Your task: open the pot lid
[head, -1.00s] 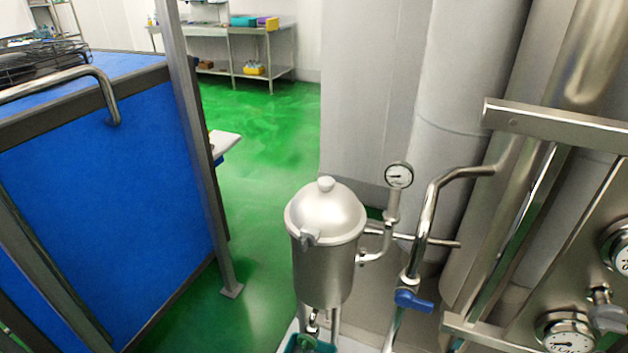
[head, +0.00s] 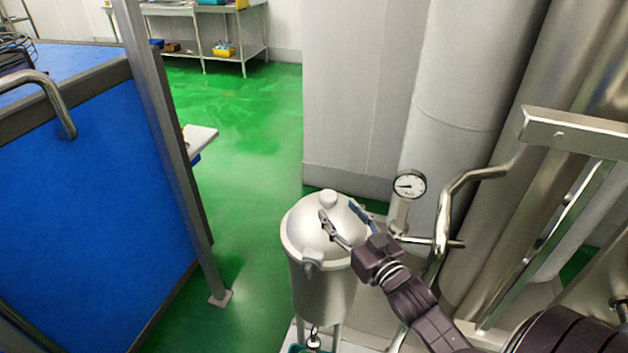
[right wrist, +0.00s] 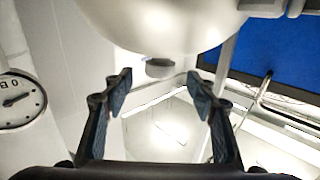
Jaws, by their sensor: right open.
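The metal pot (head: 320,285) stands upright in the lower middle of the head view. Its domed lid (head: 305,225) lies closed on it, with a round knob (head: 328,198) on top and a clamp (head: 311,262) at the front rim. My right gripper (head: 337,214) reaches in from the lower right, its open fingers over the lid, close to the knob. In the right wrist view the lid (right wrist: 165,22) fills the top and the knob (right wrist: 160,68) shows between the spread fingers (right wrist: 163,88), apart from both. My left gripper is not in view.
A pressure gauge (head: 409,186) and bent pipes (head: 447,205) stand just right of the pot. A metal post (head: 165,150) and blue panel (head: 90,190) are on the left. Green floor (head: 245,130) lies open behind. A steel table (head: 235,20) stands far back.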

